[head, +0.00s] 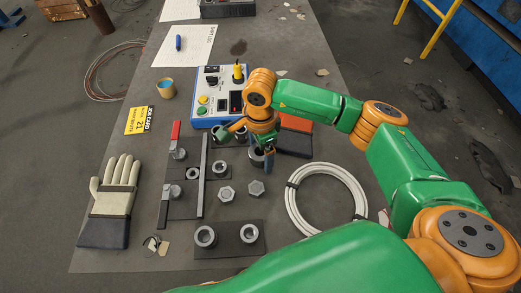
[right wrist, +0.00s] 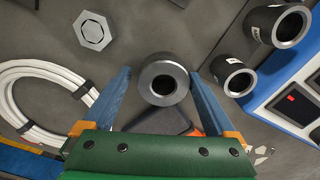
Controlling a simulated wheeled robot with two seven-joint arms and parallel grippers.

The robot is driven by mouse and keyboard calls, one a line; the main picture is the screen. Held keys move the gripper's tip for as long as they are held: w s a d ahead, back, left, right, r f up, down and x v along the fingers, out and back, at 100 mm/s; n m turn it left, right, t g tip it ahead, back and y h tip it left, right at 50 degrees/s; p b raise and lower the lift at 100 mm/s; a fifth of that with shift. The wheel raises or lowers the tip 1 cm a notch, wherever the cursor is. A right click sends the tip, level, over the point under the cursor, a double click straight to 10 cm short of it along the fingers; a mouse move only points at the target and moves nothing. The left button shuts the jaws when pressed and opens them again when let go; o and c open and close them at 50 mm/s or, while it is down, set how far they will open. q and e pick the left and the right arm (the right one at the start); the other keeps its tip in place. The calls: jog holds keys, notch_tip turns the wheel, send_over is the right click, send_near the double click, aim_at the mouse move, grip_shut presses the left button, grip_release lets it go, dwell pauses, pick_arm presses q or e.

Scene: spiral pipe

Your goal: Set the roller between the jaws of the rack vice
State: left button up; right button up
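A short dark grey cylinder with a round bore, seemingly the roller (right wrist: 163,82), stands between the fingers of my right gripper (right wrist: 160,74). It also shows partly hidden in the head view (head: 256,159). The blue fingers are apart, one on each side, with a narrow gap visible on both sides. The right gripper (head: 268,155) reaches down at the work area in the head view. My left gripper is not in view.
Two more dark cylinders (right wrist: 238,80) stand near a blue-edged control box (head: 221,97). A plate (head: 228,249) holds two ring pieces. A white cable coil (head: 325,200) is at right, a glove (head: 112,200) at left.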

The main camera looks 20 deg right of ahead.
jog(key=shift+w+r, duration=0.1)
jog(key=shift+w, duration=0.05)
jog(key=shift+r, duration=0.15)
jog(key=shift+w+r, duration=0.1)
jog(key=shift+r, duration=0.2)
notch_tip(320, 180, up, 11)
jog(key=b, duration=0.3)
jog(key=s+f+m+t+y+b, duration=0.1)
jog(key=f+m, duration=0.1)
jog(key=m, duration=0.1)
jog(key=s+d+f+m+t+y+b, duration=0.1)
jog(key=f+m+t, duration=0.1)
jog(key=m, duration=0.2)
jog(key=d+f+m+t+y+b, duration=0.1)
jog(key=f+m+b, duration=0.1)
jog(key=m, duration=0.1)
jog(key=shift+s+d+f+m+y, duration=0.1)
jog(key=shift+s+f+m+y, duration=0.1)
jog(key=shift+s+m+y, duration=0.2)
jog(key=shift+f+t, duration=0.15)
jog(key=shift+t, duration=0.15)
jog(key=p+x, duration=0.2)
jog(key=x, duration=0.4)
jog(key=shift+w+f, duration=0.15)
jog(key=shift+w, duration=0.1)
grip_shut()
